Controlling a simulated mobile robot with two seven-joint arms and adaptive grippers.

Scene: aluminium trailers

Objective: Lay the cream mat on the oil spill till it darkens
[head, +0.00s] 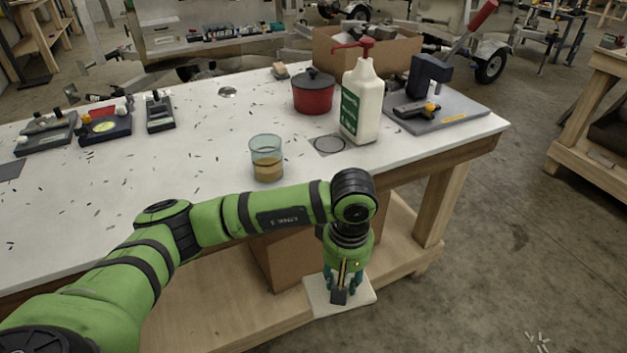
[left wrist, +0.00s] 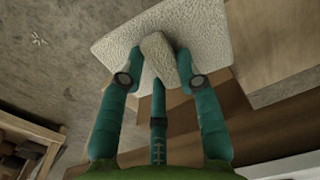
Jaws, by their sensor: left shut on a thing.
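The cream mat (head: 318,299) is a pale square pad below my left gripper (head: 340,290), past the front edge of the bench's lower shelf. In the left wrist view, the mat (left wrist: 120,45) is textured, with a raised block in its middle. My left gripper (left wrist: 160,65) is shut on that block, its teal fingers on either side. The mat looks cream, with no dark patch on the part that shows. I cannot tell whether it touches anything below. I see no oil spill in either view; the mat and arm hide some floor. My right gripper is not in view.
The white workbench (head: 190,200) carries a glass of amber liquid (head: 267,160), a red pot (head: 313,92) and a white pump bottle (head: 361,105). A cardboard box (head: 285,255) stands on the lower shelf (head: 220,315). Concrete floor (head: 480,240) lies open at the right.

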